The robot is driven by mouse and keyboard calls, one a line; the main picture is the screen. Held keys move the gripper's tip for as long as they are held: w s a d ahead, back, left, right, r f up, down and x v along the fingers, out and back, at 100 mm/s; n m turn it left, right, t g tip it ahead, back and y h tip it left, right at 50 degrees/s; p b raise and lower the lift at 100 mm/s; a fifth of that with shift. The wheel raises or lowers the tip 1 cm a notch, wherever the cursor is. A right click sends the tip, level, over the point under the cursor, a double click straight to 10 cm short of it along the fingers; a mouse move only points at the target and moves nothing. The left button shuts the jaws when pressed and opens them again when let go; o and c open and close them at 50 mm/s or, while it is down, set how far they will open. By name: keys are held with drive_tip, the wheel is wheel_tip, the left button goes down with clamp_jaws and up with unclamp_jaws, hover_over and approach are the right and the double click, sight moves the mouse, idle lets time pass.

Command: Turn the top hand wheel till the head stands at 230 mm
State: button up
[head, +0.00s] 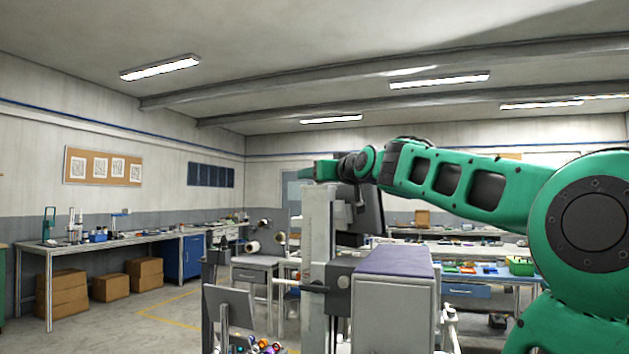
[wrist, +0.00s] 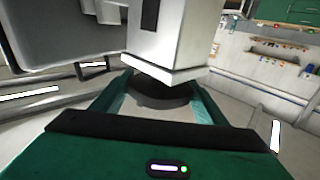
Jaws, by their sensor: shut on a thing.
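My gripper (head: 316,170) is at the top of the pale upright column (head: 318,235) in the head view. In the wrist view my gripper (wrist: 160,97) has its green fingers on both sides of a dark round hand wheel (wrist: 158,92), shut on it. The wheel sits at the end of the pale column (wrist: 168,42), which hides part of it. The head (head: 392,300), a grey box with a purple top, is attached to the column's right side. I cannot read any height mark in these views.
A tilted grey screen (head: 230,306) stands left of the column. Small coloured parts (head: 262,345) lie below it. A long workbench (head: 115,240) runs along the left wall with cardboard boxes (head: 62,295) beneath. My arm crosses above the head. The floor at left is open.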

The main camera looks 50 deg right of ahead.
drive_tip(key=o, duration=1.1)
drive_tip(key=shift+a, duration=0.1)
drive_tip(key=shift+c, duration=0.2)
drive_tip(key=shift+s, duration=0.1)
drive_tip(key=v, duration=1)
drive_tip(key=shift+s, duration=0.2)
drive_tip(key=shift+a+f, duration=0.1)
